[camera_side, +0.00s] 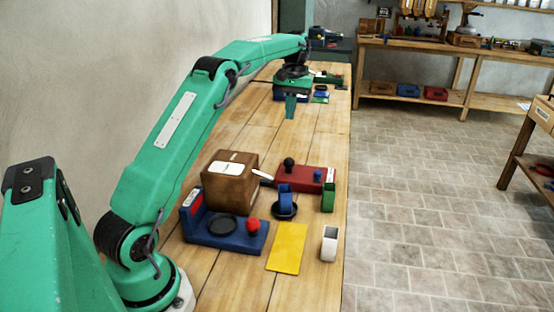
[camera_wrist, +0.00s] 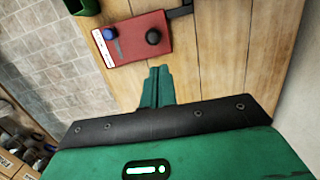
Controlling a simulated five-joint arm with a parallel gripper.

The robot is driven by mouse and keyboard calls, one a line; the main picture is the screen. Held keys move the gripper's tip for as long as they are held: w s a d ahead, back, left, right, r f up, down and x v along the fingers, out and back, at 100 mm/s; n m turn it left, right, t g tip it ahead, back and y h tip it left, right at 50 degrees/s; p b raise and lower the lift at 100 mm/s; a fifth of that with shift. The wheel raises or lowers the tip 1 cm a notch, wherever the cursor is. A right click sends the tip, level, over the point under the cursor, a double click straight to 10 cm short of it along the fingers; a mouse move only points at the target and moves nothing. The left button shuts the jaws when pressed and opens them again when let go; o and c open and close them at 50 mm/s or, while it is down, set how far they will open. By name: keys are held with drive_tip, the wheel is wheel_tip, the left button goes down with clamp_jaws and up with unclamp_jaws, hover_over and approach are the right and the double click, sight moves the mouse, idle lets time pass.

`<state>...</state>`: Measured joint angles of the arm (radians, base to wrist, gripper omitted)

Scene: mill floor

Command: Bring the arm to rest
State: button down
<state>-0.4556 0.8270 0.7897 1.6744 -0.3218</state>
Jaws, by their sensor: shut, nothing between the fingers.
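My gripper (camera_side: 290,106) is shut and empty at the end of the outstretched green arm, above the far part of the wooden bench (camera_side: 262,135). In the wrist view, my shut gripper (camera_wrist: 158,78) points toward the red block with the black knob (camera_wrist: 138,38). It is apart from everything on the bench, and its exact height above the wood is hard to tell.
Nearer on the bench are a brown box (camera_side: 229,185), a blue fixture with a red knob (camera_side: 222,232), the red block (camera_side: 305,178), a blue piece in a dark dish (camera_side: 284,205), a green bracket (camera_side: 328,196), a yellow sheet (camera_side: 287,247) and a white hollow block (camera_side: 329,243).

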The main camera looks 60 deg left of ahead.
drive_tip(key=s+d+r+m+t+y, duration=0.1)
drive_tip(key=s+d+r+m+t, duration=0.1)
drive_tip(key=s+d+r, duration=0.45)
drive_tip(key=s+d+r+m+t, duration=0.15)
drive_tip(key=s+d+r, duration=0.25)
drive_tip(key=d, duration=0.5)
drive_tip(key=s+d+f+m+t, duration=0.1)
drive_tip(key=s+d+f, duration=0.1)
drive_tip(key=s, duration=0.4)
drive_tip(key=s+d+f+m+t, duration=0.1)
drive_tip(key=s+d+f+m, duration=0.1)
drive_tip(key=s+d, duration=0.2)
drive_tip(key=s+d+f+m+t, duration=0.1)
drive_tip(key=s+d+f+m, duration=0.1)
drive_tip(key=s, duration=0.7)
drive_tip(key=shift+s+d+f+t, duration=0.15)
drive_tip(key=shift+d+f+t, duration=0.25)
drive_tip(key=shift+d, duration=0.65)
